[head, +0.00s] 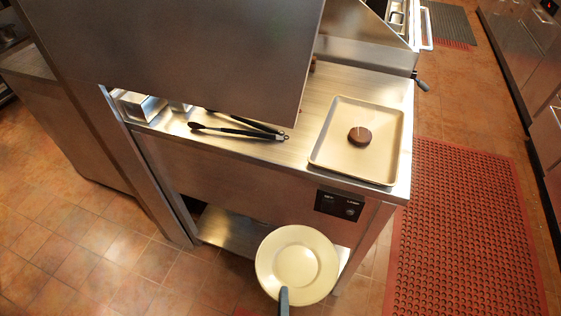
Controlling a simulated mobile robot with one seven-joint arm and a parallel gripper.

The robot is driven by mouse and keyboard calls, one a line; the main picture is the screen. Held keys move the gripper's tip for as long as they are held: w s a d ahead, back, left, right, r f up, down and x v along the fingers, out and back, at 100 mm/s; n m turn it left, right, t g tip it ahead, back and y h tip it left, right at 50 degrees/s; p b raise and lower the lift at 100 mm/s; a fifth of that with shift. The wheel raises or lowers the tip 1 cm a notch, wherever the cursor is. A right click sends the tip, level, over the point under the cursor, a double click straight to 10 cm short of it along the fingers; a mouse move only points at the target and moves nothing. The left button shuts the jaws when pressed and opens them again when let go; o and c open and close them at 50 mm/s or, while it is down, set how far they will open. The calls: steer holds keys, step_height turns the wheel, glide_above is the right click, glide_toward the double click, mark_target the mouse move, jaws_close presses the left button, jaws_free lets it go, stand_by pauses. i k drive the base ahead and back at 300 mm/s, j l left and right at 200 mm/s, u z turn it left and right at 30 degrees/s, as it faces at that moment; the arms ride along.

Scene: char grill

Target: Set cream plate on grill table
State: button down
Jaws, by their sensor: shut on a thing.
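The cream plate (298,262) is round with a wide rim and shows at the bottom centre of the head view. My gripper (284,296) is at its near rim and is shut on it; only a dark finger shows, and the rest is out of frame. The plate is in front of the grill table (305,150), apart from its steel top. A tray (333,160) with a round brown patty (360,136) on it takes up the right end of the tabletop.
Black-handled tongs (240,131) lie left of the tray. Metal pans (137,106) stand at the left end. A large steel hood panel (190,50) hangs over the back left. A lower shelf (228,233) sits under the table. Bare tabletop shows between tongs and tray.

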mark_target(374, 89)
steer(key=k+z, duration=0.3)
steer(key=k+l+z, duration=0.1)
steer(key=z, duration=0.2)
steer(key=i+l+z, duration=0.1)
steer(key=z, duration=1.3)
steer(key=i, duration=0.8)
steer(key=i+j, duration=0.15)
steer(key=i, duration=0.65)
steer(key=i+l+u, duration=0.1)
steer(key=i+u, duration=0.3)
steer(key=i, duration=1.2)
steer(key=i+u, duration=0.35)
steer(key=i+l+u, duration=0.1)
steer(key=i+u, duration=0.2)
steer(key=i, duration=0.25)
steer(key=i+l+u, duration=0.2)
steer(key=i+u, duration=0.25)
steer(key=u, duration=0.3)
steer(key=i+u, duration=0.15)
steer(key=u, duration=0.2)
steer(key=i+l+u, duration=0.1)
steer(key=u, duration=0.3)
steer(key=i+l+u, duration=0.1)
steer(key=u, duration=1.75)
